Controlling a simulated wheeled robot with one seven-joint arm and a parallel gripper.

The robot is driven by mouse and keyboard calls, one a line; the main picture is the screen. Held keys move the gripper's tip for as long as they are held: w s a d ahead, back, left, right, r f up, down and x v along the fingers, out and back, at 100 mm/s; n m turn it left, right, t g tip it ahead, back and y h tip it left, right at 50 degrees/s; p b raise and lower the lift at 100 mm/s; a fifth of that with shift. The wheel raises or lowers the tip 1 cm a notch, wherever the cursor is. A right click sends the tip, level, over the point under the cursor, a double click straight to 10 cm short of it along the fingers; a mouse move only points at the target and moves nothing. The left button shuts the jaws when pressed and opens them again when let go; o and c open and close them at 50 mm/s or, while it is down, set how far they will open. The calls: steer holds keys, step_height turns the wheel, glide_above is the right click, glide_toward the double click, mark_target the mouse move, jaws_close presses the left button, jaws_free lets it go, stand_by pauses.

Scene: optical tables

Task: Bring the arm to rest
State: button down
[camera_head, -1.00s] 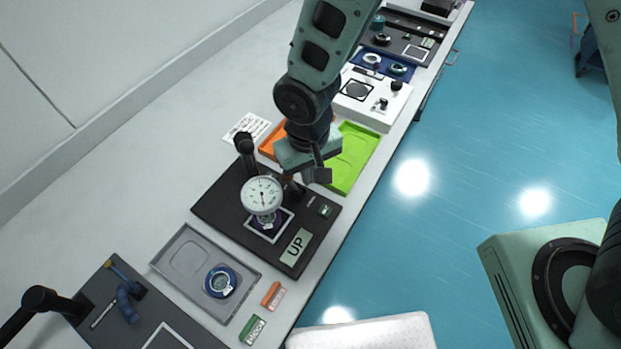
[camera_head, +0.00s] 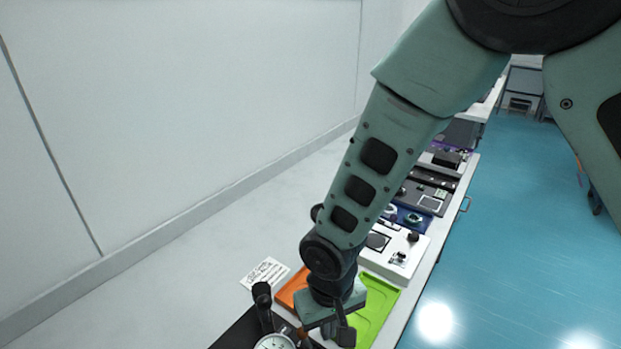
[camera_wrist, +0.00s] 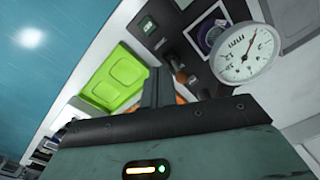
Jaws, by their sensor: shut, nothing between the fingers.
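My gripper (camera_head: 338,328) hangs at the end of my arm near the bottom of the head view, over the bench by the dial gauge. In the wrist view its fingers (camera_wrist: 155,88) are together with nothing between them. The round white dial gauge (camera_head: 275,342) is cut by the bottom edge of the head view. It shows whole at the upper right of the wrist view (camera_wrist: 243,52), on its dark stand base. I cannot tell how far the gripper is from the gauge.
A lime green tray (camera_head: 376,312) and an orange tray (camera_head: 291,290) lie beside the gripper. A printed card (camera_head: 265,273) lies at the left. Further back are a white instrument box (camera_head: 408,262) and several dark panels. The blue floor (camera_head: 500,260) to the right is clear.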

steer(key=s+d+r+n, duration=0.1)
steer(key=s+d+r, duration=0.4)
steer(key=r, duration=0.4)
steer(key=s+d+r+n, duration=0.2)
steer(key=s+d+r, duration=0.3)
steer(key=s+r, duration=0.2)
steer(key=shift+s+r+y, duration=0.3)
steer(key=shift+s+r, duration=0.05)
steer(key=shift+r, duration=0.6)
